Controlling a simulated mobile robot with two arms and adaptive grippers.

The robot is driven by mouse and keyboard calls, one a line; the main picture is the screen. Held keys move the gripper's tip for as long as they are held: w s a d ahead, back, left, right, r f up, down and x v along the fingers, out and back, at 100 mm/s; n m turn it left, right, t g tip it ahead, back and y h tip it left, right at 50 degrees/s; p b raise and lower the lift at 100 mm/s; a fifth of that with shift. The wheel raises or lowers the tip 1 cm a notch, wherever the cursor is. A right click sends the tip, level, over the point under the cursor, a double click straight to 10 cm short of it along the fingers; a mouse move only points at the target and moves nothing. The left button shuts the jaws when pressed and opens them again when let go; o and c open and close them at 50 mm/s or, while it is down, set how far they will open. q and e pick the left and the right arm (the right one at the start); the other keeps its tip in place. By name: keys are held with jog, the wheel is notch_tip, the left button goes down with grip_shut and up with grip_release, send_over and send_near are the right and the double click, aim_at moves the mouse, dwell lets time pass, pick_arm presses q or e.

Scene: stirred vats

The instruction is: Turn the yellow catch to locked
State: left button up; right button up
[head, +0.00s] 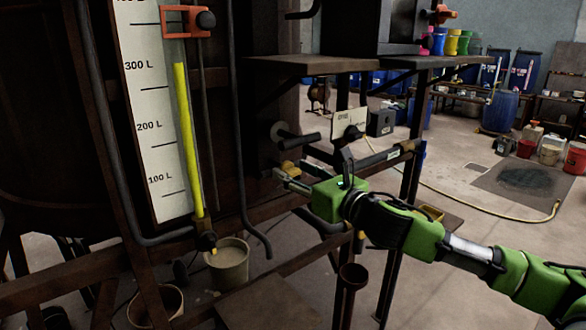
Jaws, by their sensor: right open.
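A small yellow piece (289,167), which looks like the yellow catch, shows on the dark vat front just behind my right gripper's fingers. It is partly hidden by them, and its setting cannot be read. My right gripper (283,180) comes in from the right on a green arm. It is open, with its fingertips close to the yellow piece; I cannot tell whether they touch. My left gripper is not in view.
A gauge board (150,110) with a yellow level tube (188,140) is at the left. A dark handle (297,137) sticks out above my right gripper. A brown shelf (310,65) is higher up. A pale bucket (228,265) stands below. Open floor lies to the right.

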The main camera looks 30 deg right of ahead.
jog(key=shift+w+a, duration=0.15)
jog(key=shift+w, duration=0.2)
jog(key=c, duration=1.1)
